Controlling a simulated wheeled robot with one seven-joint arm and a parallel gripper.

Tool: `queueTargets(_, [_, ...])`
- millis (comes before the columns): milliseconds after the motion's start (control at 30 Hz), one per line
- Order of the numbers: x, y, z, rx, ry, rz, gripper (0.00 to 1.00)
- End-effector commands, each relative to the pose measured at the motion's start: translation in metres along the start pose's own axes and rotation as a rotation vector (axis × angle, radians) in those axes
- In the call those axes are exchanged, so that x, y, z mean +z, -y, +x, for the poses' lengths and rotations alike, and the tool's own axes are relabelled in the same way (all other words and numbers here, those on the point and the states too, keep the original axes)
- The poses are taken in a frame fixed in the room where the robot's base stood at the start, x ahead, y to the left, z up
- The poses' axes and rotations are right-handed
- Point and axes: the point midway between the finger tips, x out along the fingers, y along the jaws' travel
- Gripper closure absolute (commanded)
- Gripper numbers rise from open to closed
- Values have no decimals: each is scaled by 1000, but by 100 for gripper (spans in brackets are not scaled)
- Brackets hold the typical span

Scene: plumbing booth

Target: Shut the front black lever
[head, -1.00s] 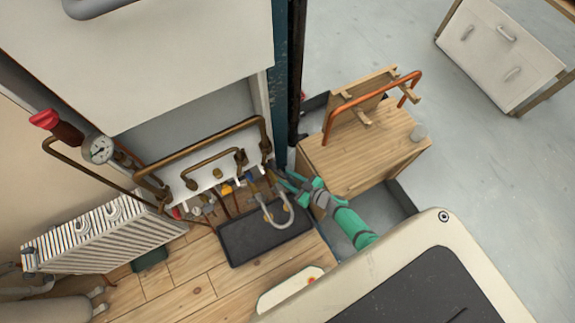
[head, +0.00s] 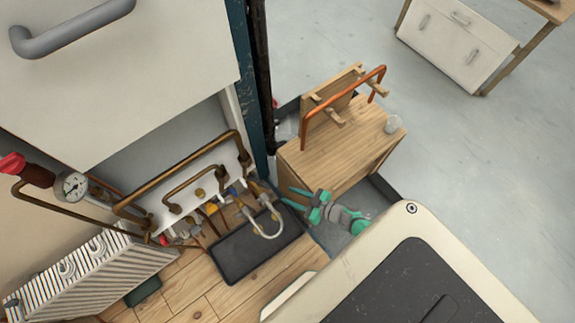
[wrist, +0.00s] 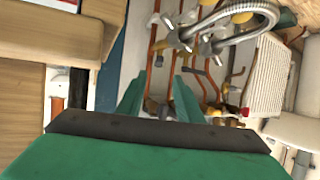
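I cannot clearly pick out the front black lever there; the parts are too small. My gripper (head: 292,199) is to the right of the fittings, beside the wooden cabinet, with its teal fingers pointing left at the valves. It is apart from them. In the wrist view my gripper (wrist: 158,92) has its two green fingers spread with nothing held between them. Valve fittings (wrist: 205,48) with a braided hose (wrist: 252,32) show ahead and to the right of the fingers.
A wooden cabinet (head: 335,150) with a copper pipe frame stands close beside my gripper. A dark tray (head: 240,255) lies below the valves. A ribbed radiator (head: 85,270) is at left, and a dark vertical pipe (head: 262,75) rises behind.

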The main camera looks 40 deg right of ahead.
Motion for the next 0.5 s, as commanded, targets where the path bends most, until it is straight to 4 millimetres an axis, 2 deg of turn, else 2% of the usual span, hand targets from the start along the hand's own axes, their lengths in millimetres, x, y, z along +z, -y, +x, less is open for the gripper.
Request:
queueTargets(200, [0, 0, 0, 0, 0, 0, 67])
queueTargets(233, [0, 0, 0, 0, 0, 0, 70])
queueTargets(367, [-2, 2, -5, 4, -2, -6, 100])
queueTargets(500, [-11, 16, -27, 20, -8, -30, 100])
